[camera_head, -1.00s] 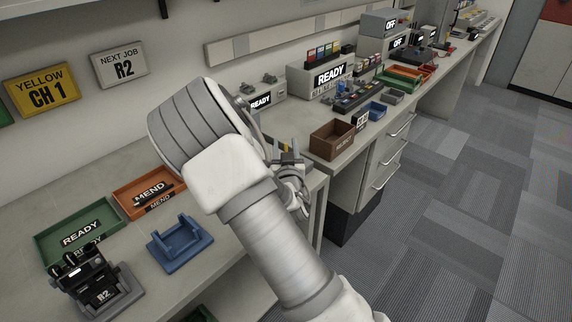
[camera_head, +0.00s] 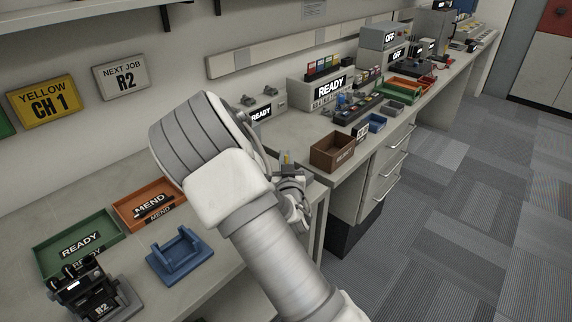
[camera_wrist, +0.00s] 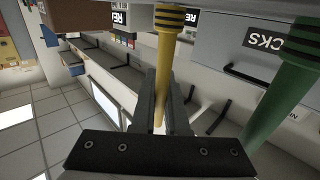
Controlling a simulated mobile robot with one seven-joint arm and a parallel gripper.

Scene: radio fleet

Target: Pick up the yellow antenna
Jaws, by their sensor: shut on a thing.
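The yellow antenna (camera_wrist: 168,50) stands between my gripper's fingers in the wrist view, with dark bands near its far end. My gripper (camera_wrist: 163,82) is shut on it, one dark finger on each side. A green antenna (camera_wrist: 284,92) stands to the right in the wrist view, apart from my fingers.
The bench carries a brown box (camera_head: 333,151), a blue cradle (camera_head: 180,255), an orange MEND tray (camera_head: 126,216), a green READY tray (camera_head: 50,256) and an R2 radio (camera_head: 90,289). A grey drawer front marked CKS (camera_wrist: 235,50) is near the antennas. Open floor lies right.

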